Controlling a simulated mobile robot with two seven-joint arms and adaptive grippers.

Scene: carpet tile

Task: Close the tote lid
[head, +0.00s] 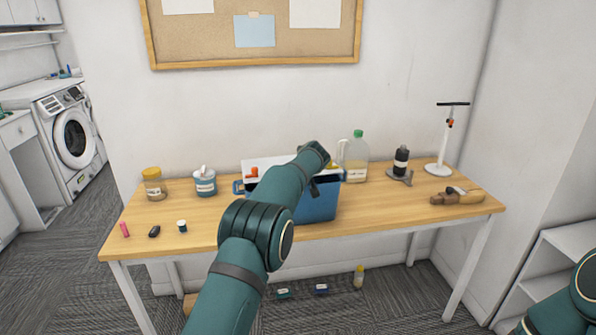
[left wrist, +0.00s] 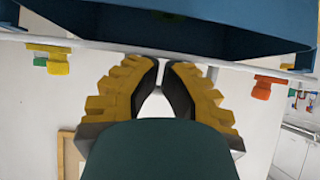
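The blue tote (head: 318,206) stands on the wooden table, partly hidden behind my left arm. Its white lid (head: 262,163) is raised at the tote's back, with an orange latch (head: 252,174) at left and a yellow latch at right. In the left wrist view the tote (left wrist: 225,32) fills the top, and the yellow latch (left wrist: 48,58) and orange latch (left wrist: 263,87) flank my left gripper (left wrist: 160,64). Its fingertips are close together near the lid's edge, with nothing clearly held. In the head view the left gripper is mostly hidden by its own arm. My right gripper is out of view.
On the table (head: 220,232) are a jar (head: 153,184), a wipes tub (head: 205,183), a jug (head: 356,160), a black bottle (head: 401,160), a white stand (head: 441,150) and a brown wooden item (head: 457,196). Small items lie at front left. The front right tabletop is clear.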

